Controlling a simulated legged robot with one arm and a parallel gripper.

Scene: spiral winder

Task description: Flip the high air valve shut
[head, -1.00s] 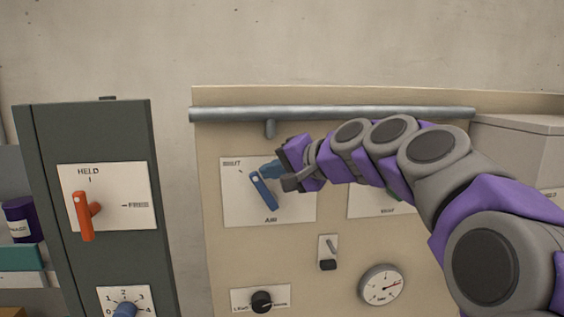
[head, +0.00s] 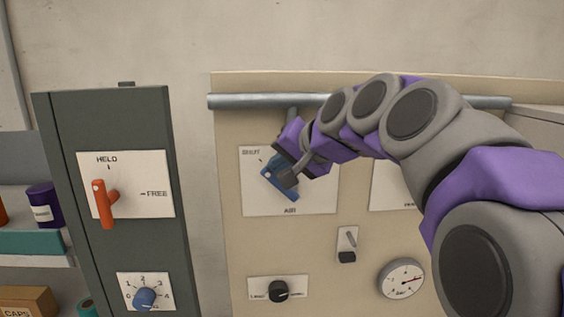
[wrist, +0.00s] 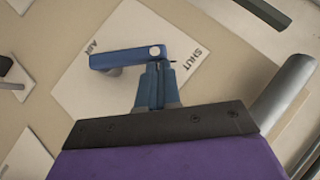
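The air valve is a blue lever (head: 284,193) on a white plate (head: 318,203) marked SHUT at upper left and AIR at the bottom. In the head view its lower end slants down to the right, away from the SHUT mark. In the wrist view the lever (wrist: 118,58) lies across the plate, its round-dotted end nearer the SHUT word. My gripper (wrist: 157,72) has its blue fingers together, with their tips at the lever's edge near the dotted end; nothing shows between them. In the head view my gripper (head: 279,166) hides part of the lever.
A grey pipe (head: 262,101) runs above the plate, close to my wrist. Below are a small toggle switch (head: 347,245), a black knob (head: 278,291) and a gauge (head: 402,279). A dark cabinet at left carries an orange lever (head: 103,204) and a blue dial (head: 144,298).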

